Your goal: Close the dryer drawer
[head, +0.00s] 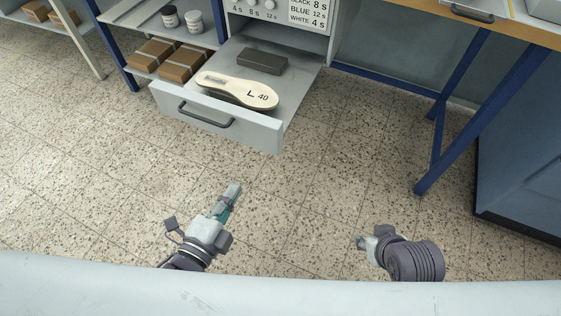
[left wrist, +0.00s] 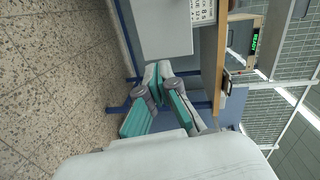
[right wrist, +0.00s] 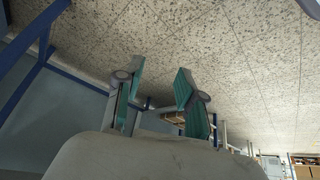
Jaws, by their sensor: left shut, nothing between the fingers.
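The dryer drawer (head: 255,132) is pulled out of the dryer at the top centre of the head view. Its dark bar handle (head: 205,115) is on the front panel. A pale insole (head: 238,92) marked L 40 and a dark grey block (head: 262,62) lie inside the drawer. My left gripper (head: 232,190) is shut and empty, in front of the drawer and apart from it; its fingers meet in the left wrist view (left wrist: 158,70). My right gripper (head: 362,242) is farther right, away from the drawer. The right wrist view shows its fingers (right wrist: 158,82) open, with nothing between them.
A shelf with brown boxes (head: 178,62) and two jars (head: 182,20) stands left of the dryer. A blue-legged table (head: 455,105) and a blue cabinet (head: 520,150) are on the right. The speckled floor (head: 310,180) before the drawer is clear.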

